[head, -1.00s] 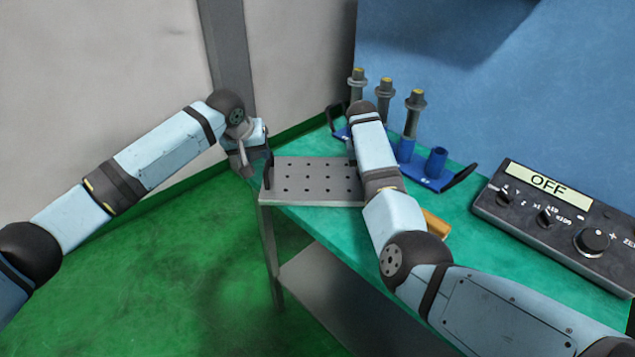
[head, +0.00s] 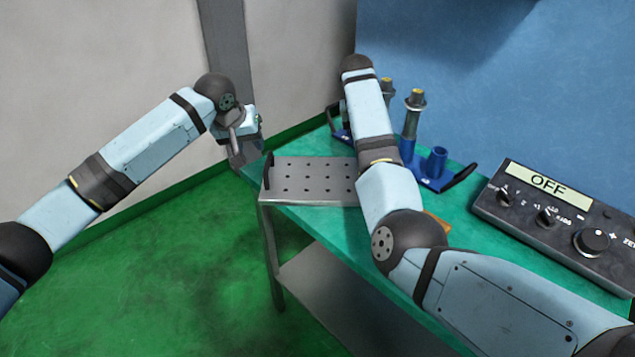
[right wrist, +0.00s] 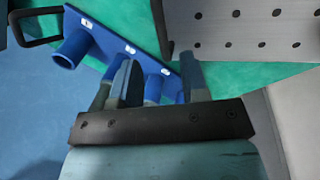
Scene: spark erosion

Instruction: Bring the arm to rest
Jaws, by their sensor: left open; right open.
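My left gripper (head: 240,147) hangs beside the left corner of the green table, open, with nothing seen in it. My right arm reaches over the table in the head view and hides its own gripper there. In the right wrist view my right gripper (right wrist: 156,82) is open, its two fingers apart and nothing seen held between them. The blue rack (head: 428,180) lies beyond the arm in the head view; it also shows past the fingers in the right wrist view (right wrist: 105,38).
Grey tool holders stand in the rack, one in clear view (head: 412,115); an empty blue socket (head: 436,162) is at its right. A perforated metal plate (head: 310,181) lies on the green table (head: 470,230). An orange object is mostly hidden. A control box (head: 560,225) reads OFF.

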